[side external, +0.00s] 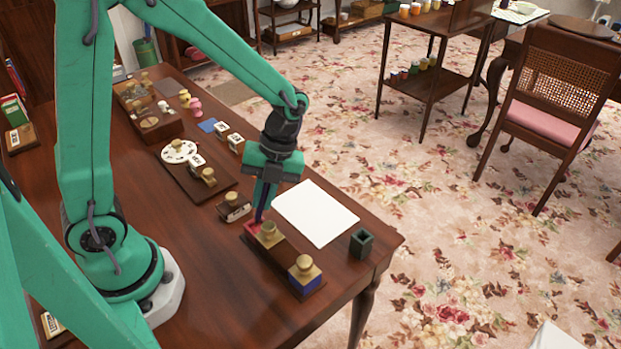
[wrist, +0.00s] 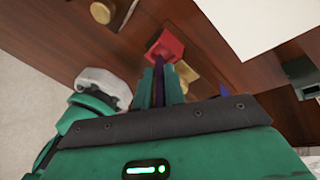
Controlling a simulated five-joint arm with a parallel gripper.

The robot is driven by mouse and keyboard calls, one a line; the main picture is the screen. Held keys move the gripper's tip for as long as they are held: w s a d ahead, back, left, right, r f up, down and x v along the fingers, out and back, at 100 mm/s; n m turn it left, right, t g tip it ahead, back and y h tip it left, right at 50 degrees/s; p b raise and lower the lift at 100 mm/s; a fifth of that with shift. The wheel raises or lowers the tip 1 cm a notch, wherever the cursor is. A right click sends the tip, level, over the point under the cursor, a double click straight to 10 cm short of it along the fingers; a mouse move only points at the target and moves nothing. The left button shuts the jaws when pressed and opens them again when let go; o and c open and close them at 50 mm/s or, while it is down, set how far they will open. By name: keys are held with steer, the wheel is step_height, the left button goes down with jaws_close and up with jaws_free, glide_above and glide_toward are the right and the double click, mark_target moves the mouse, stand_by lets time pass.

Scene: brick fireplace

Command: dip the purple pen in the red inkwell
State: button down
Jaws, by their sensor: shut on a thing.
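My gripper (side external: 264,196) is shut on the purple pen (side external: 259,215) and holds it point-down over the inkwell stand (side external: 280,264). The pen also shows between my fingers in the wrist view (wrist: 186,70). The red inkwell (side external: 251,227) is at the far left end of the stand, and it shows as a red square in the wrist view (wrist: 166,46). The pen's lower end meets the red inkwell in the side view. I cannot tell how deep the tip is, as the inkwell's mouth is partly hidden.
On the same stand are a brass-topped inkwell (side external: 268,236) close beside the red one and a blue inkwell (side external: 305,277) with a brass lid. White paper (side external: 315,213) lies to the right. A dark green cup (side external: 361,243) stands near the table edge. A stamp (side external: 234,208) sits left.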

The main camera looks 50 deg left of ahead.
steer(key=shift+f, duration=0.4)
stand_by(0.8)
steer(key=shift+r, duration=0.2)
steer(key=shift+r, duration=3.3)
steer(key=shift+f, duration=0.1)
steer(key=shift+f, duration=2.75)
